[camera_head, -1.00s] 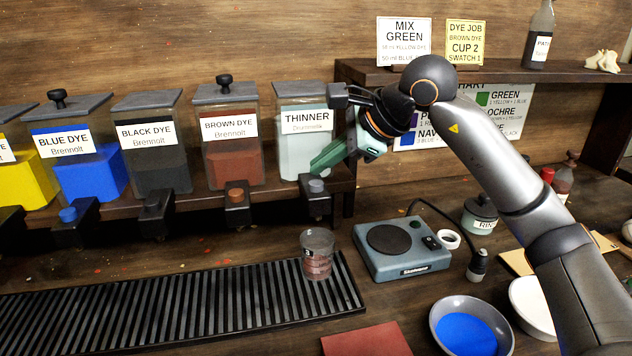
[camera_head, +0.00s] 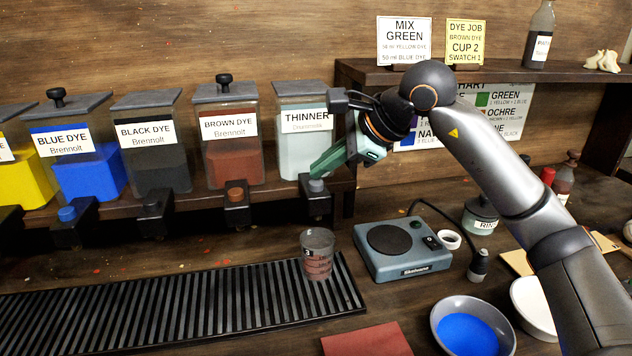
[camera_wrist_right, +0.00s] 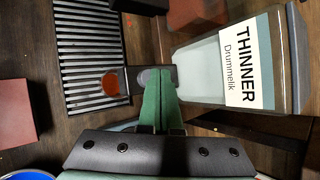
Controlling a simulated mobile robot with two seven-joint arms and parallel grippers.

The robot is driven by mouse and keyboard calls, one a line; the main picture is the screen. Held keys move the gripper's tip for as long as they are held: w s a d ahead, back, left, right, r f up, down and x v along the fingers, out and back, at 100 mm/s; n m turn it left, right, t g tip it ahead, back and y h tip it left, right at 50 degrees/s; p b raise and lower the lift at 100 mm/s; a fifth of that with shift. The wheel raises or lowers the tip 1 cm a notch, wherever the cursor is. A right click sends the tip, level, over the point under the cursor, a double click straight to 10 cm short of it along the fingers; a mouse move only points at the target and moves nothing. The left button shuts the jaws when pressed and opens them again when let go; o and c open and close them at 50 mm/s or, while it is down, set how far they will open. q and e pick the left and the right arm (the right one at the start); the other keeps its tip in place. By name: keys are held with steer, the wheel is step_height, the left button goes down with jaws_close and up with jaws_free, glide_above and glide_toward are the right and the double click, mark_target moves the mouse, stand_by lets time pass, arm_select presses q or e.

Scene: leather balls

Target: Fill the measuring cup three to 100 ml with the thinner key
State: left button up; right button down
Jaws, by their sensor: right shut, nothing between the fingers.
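The thinner tank (camera_head: 301,148) stands at the right end of the tank row, with pale liquid inside. Its grey key (camera_head: 316,185) sits on a black tap (camera_head: 318,202) below the tank. My right gripper (camera_head: 316,174) is shut and empty, its green fingertips right at the key from above; whether they touch it I cannot tell. A clear measuring cup (camera_head: 318,262) with a 3 on it stands upright below the tap, on the drip tray (camera_head: 190,310). In the right wrist view, the cup (camera_wrist_right: 115,82) shows reddish-brown contents; the level is not readable. My left gripper is not in view.
The brown (camera_head: 232,150), black (camera_head: 152,150) and blue dye tanks (camera_head: 80,165) stand to the left. A scale (camera_head: 400,250) stands right of the cup. A bowl of blue dye (camera_head: 470,328) and a reddish swatch (camera_head: 366,340) lie in front.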

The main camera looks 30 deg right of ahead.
mark_target(323, 190)
steer(key=shift+f+b, duration=0.4)
steer(key=shift+f, duration=0.2)
stand_by(2.4)
steer(key=shift+r, duration=0.15)
steer(key=shift+r+p, duration=0.85)
steer(key=shift+p, duration=0.05)
step_height(323, 190, up, 5)
steer(key=p, duration=0.4)
steer(key=shift+r+p, duration=0.1)
steer(key=shift+p, duration=0.2)
stand_by(1.8)
